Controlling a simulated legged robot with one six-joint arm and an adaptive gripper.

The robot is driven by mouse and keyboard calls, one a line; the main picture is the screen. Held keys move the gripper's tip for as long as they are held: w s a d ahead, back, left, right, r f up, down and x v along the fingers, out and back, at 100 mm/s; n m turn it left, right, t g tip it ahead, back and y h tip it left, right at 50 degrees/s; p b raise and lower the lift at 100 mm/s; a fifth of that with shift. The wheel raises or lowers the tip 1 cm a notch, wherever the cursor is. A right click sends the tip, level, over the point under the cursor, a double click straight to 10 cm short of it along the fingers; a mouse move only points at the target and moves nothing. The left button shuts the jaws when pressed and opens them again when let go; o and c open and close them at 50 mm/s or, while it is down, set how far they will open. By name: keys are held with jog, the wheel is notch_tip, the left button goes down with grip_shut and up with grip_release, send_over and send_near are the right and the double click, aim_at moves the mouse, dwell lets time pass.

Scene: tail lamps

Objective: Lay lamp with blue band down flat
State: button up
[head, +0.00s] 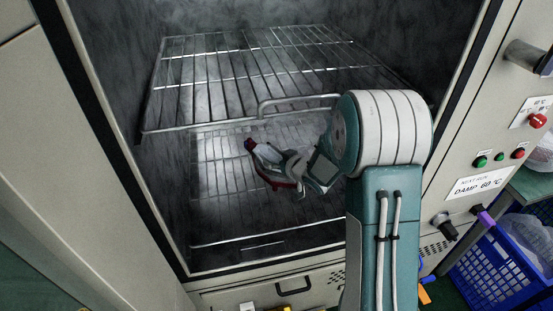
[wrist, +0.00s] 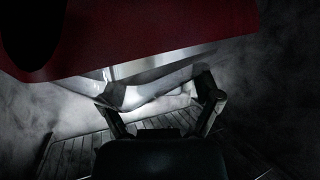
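A dark red and clear tail lamp (head: 250,145) is at my gripper (head: 287,168) inside the chamber, tilted, in front of the lower rack. In the wrist view the lamp's red body (wrist: 150,30) fills the top. Its pale clear part lies between the two fingertips of my gripper (wrist: 160,95), which look closed against it from both sides. No blue band shows on the visible faces. My gripper and wrist hide part of the lamp. I cannot tell whether the lamp touches the rack below.
An upper wire rack (head: 210,75) spans the chamber above the lamp, its front edge close to my arm. A lower wire rack (head: 225,232) is below and looks bare where visible. Dark chamber walls close in at both sides. A blue crate (head: 490,275) stands outside, right.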

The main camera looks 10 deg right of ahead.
jog(key=shift+s+d+r, duration=0.15)
jog(key=shift+s+r, duration=0.05)
jog(key=shift+s, duration=0.05)
jog(key=s+d+r+m+g+h, duration=0.1)
jog(key=s+d+r+m+h, duration=0.2)
jog(key=s+r, duration=0.5)
jog(key=s+d+r+g+h, duration=0.1)
jog(key=s+d+r+h, duration=0.4)
jog(key=s, duration=0.4)
jog(key=s+a+r+g+y, duration=0.1)
jog(key=s+a, duration=0.3)
jog(key=s, duration=0.5)
jog(key=s+a+r+m+g+y, duration=0.1)
jog(key=s+a+g, duration=0.3)
jog(key=s, duration=0.5)
jog(key=shift+a+r+m+y, duration=0.3)
jog(key=shift+a+r, duration=0.05)
jog(key=shift+r, duration=0.5)
jog(key=shift+s, duration=0.1)
